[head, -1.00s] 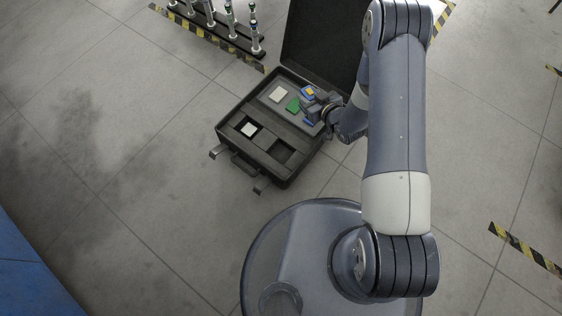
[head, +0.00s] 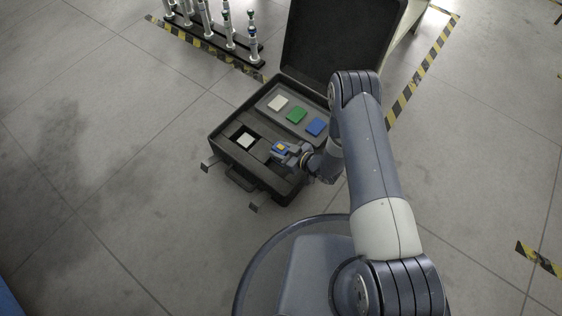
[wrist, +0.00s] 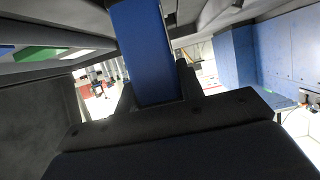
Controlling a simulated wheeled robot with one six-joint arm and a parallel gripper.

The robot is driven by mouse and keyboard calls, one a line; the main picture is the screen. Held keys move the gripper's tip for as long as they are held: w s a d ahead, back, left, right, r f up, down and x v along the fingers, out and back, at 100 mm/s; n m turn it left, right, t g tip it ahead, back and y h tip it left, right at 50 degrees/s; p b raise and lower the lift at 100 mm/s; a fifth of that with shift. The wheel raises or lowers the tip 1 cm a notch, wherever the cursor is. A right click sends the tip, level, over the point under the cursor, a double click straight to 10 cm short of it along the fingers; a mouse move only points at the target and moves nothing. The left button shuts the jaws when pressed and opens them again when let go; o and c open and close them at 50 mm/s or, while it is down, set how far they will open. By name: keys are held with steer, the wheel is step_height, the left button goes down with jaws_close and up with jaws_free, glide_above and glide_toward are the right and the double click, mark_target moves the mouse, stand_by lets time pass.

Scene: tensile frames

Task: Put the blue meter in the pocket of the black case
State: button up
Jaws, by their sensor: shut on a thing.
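My gripper (head: 290,153) is shut on the blue meter (head: 280,148), which has a yellow face, above the front part of the open black case (head: 222,142). The meter covers most of the front right pocket; I cannot tell whether its lower end is inside. In the wrist view the meter (wrist: 146,50) stands as a blue block between the fingers of my gripper (wrist: 153,95). The front left pocket holds a white square (head: 245,141).
White (head: 278,102), green (head: 297,115) and blue (head: 316,127) squares lie in the case's rear strip. The raised lid (head: 335,45) stands behind. A black rack (head: 215,38) with several upright white tools is at the back left. Floor left of the case is clear.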

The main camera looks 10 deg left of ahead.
steer(key=shift+f+b, duration=0.95)
steer(key=shift+f, duration=1.65)
steer(key=shift+f, duration=0.15)
steer(key=o, duration=1.1)
steer(key=shift+c, duration=0.2)
steer(key=shift+s+d+r, duration=0.1)
steer(key=shift+d+r, duration=0.2)
steer(key=shift+r, duration=0.05)
steer(key=p+v, duration=0.5)
steer(key=v, duration=0.6)
steer(key=shift+d, duration=0.2)
steer(key=shift+s, duration=0.1)
